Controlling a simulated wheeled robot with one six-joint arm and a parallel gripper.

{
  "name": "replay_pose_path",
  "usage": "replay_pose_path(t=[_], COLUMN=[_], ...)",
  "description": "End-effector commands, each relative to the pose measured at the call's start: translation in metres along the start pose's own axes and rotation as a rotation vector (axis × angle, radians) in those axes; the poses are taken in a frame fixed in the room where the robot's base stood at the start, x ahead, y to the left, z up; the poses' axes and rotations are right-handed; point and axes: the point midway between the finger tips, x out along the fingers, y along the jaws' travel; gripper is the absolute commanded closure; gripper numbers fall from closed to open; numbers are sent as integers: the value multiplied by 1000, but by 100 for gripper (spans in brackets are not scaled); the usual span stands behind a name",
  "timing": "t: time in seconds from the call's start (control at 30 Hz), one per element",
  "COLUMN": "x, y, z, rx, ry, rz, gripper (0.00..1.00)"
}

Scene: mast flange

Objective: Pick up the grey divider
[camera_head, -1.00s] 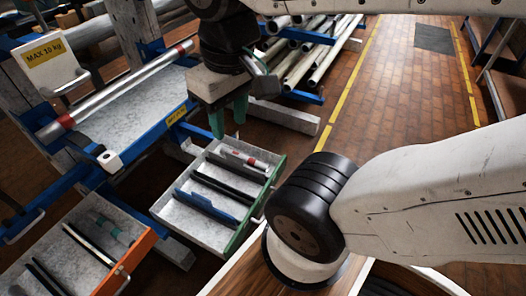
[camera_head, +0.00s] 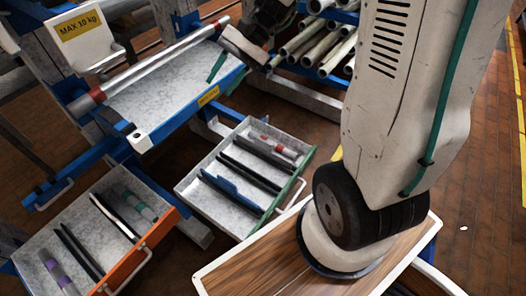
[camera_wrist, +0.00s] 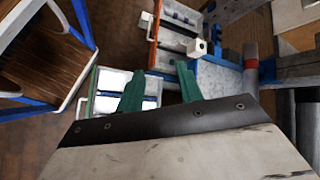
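I cannot single out a grey divider for certain. The green-edged drawer (camera_head: 190,190) holds a blue divider (camera_head: 232,193), dark dividers (camera_head: 250,174) and a red-banded rod (camera_head: 279,147). The orange-edged drawer (camera_head: 160,229) holds thin dark dividers (camera_head: 80,250), a strip with a pale edge (camera_head: 115,215) and banded rods. My gripper (camera_wrist: 158,67) shows two green fingers spread apart with nothing between them. In the head view one green finger shows near the far end of the grey shelf, beyond the drawers. In the wrist view the fingers partly cover the green-edged drawer (camera_wrist: 112,80).
A blue-framed grey shelf (camera_head: 160,95) carries a long metal tube (camera_head: 150,62) with red bands and a "MAX 10 kg" sign (camera_head: 80,27). A small white block (camera_head: 138,141) sits at the shelf corner. Pipes (camera_head: 310,42) are stacked behind. Brick floor lies open at right.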

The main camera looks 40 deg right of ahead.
Motion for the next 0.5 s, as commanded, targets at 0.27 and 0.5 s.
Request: replay_pose_path(t=[0.27, 0.5], x=[21, 46], y=[18, 79], z=[-135, -253], rx=[365, 686], ry=[-56, -43], rz=[-345, -639], gripper=[64, 64])
